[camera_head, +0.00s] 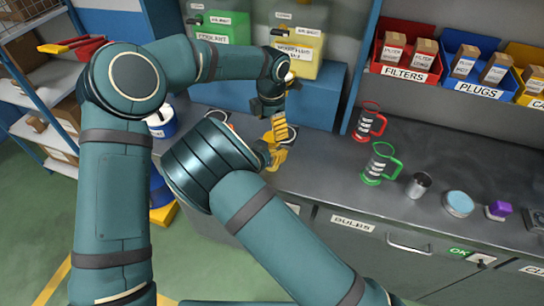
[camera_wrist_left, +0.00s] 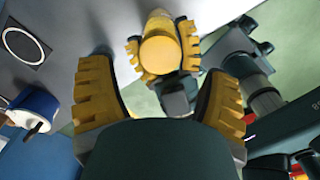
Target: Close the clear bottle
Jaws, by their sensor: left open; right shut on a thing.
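My left gripper (camera_head: 279,124) is open and empty above the counter's left end; its two yellow fingers (camera_wrist_left: 158,98) stand wide apart in the left wrist view. My right gripper (camera_head: 272,154) is just below it in the head view, shut on a yellow cylinder with a round flat end (camera_wrist_left: 160,52). In the left wrist view this cylinder lies beyond and between my left fingertips, apart from them. I cannot tell whether it is a bottle or a cap. No clear bottle can be made out for certain; my arms hide part of the counter.
A red-framed press (camera_head: 367,122), a green-framed one (camera_head: 380,164), a metal cup (camera_head: 418,186), a blue-topped tin (camera_head: 459,203) and a purple item (camera_head: 498,209) stand to the right on the counter (camera_head: 322,178). A blue-and-white bucket (camera_head: 161,122) is at the left.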

